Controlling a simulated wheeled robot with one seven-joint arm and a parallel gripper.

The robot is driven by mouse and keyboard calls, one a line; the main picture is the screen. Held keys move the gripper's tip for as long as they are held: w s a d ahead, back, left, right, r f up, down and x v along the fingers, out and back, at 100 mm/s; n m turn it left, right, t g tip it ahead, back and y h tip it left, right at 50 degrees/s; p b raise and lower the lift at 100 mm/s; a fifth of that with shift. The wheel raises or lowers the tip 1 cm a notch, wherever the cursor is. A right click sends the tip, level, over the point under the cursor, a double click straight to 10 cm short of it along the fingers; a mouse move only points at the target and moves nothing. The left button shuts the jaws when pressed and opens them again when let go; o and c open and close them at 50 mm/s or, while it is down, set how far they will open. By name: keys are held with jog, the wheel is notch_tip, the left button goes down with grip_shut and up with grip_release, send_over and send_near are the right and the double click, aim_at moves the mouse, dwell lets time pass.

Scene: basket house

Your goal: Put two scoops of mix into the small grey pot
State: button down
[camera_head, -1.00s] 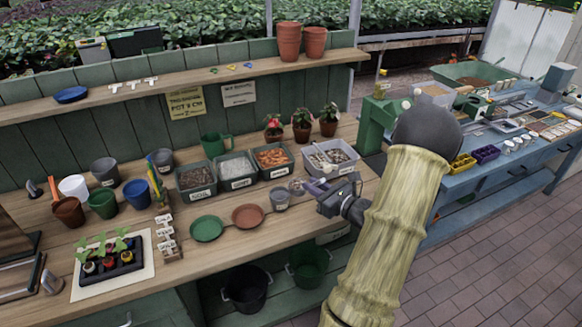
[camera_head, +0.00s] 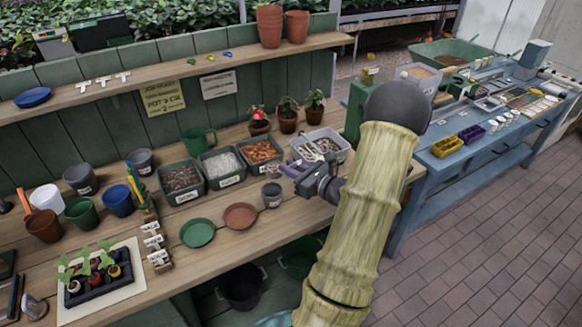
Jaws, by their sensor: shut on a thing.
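The small grey pot (camera_head: 271,194) stands upright on the wooden bench, beside the terracotta saucer. My gripper (camera_head: 298,170) is shut on a small scoop (camera_head: 274,170), holding it by the handle above the bench. The scoop's bowl shows just above the pot's rim in the picture; I cannot tell its exact height or what is in it.
Bins of dark soil (camera_head: 182,180), white grains (camera_head: 222,164) and orange bark (camera_head: 260,152) stand left of the mix bin. A green saucer (camera_head: 198,233) and terracotta saucer (camera_head: 241,216) lie in front. Potted plants (camera_head: 287,115) stand behind.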

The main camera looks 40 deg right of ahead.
jog(key=shift+w+r+p, duration=0.1)
jog(key=shift+r+p, duration=0.1)
jog(key=shift+p, duration=0.1)
jog(key=shift+w+a+r+g+p, duration=0.1)
jog(key=shift+w+g+p, duration=0.1)
jog(key=shift+g+p, duration=0.45)
jog(key=g+p, duration=0.1)
jog(key=p, duration=0.1)
jog(key=w+g+p, duration=0.1)
jog(key=p, duration=0.2)
jog(key=w+g+p, duration=0.1)
jog(key=p, duration=0.2)
jog(key=shift+w+a+f+g+h, duration=0.1)
jog(key=shift+f+g+h, duration=0.15)
jog(key=shift+f+h, duration=0.05)
jog(key=w+g+p, duration=0.1)
jog(key=p, duration=0.2)
jog(key=w+g+p, duration=0.1)
jog(key=g+p, duration=0.1)
jog(key=p, duration=0.1)
jog(key=shift+w+a+r+g, duration=0.15)
jog(key=shift+w+r+g, duration=0.05)
jog(key=shift+w+g, duration=0.1)
jog(key=w+g+p, duration=0.1)
jog(key=p, duration=0.3)
jog(key=shift+w+g+h+p, duration=0.15)
jog(key=shift+g+h+p, duration=0.15)
jog(key=shift+g+p, duration=0.1)
